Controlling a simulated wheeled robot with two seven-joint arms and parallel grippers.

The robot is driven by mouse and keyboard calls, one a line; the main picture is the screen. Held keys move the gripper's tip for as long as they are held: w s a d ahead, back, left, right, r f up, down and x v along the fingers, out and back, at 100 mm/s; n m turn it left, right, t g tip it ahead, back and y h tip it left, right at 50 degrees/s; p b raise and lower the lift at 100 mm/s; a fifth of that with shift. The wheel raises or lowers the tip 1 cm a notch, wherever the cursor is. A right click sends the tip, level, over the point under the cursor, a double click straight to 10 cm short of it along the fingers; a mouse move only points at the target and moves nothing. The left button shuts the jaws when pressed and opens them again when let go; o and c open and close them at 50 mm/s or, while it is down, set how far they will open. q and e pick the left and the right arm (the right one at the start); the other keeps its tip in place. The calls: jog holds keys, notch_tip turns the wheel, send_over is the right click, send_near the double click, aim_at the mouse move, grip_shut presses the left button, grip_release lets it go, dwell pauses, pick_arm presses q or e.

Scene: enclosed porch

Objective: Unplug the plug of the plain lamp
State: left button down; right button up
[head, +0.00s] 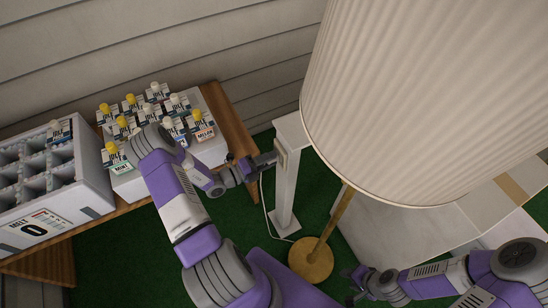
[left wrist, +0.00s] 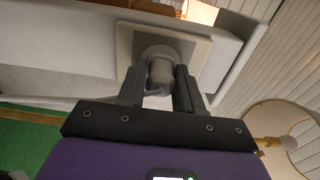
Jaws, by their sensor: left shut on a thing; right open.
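A floor lamp with a cream ribbed shade (head: 420,95), a brass pole and a round brass base (head: 311,262) stands right of a white post (head: 287,190). A socket plate (left wrist: 200,50) is on the post. A round grey plug (left wrist: 159,68) sits against the plate, seated as far as I can see. My left gripper (head: 276,157) is shut on it, one finger on each side (left wrist: 160,92). In the head view the plug is hidden by the gripper. A pale cord (head: 265,215) hangs below and runs towards the lamp base. My right gripper (head: 352,287) is open, low, right of the base.
A wooden table (head: 232,115) at the left carries a white crate (head: 75,205) with compartments and a white block (head: 130,185) with several labelled bottles. A pale box-like piece (head: 385,235) stands behind the lamp. Green floor (head: 130,265) shows at lower left.

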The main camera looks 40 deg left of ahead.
pick_arm(q)
jog(key=shift+p+v, duration=0.5)
jog(key=shift+v, duration=2.25)
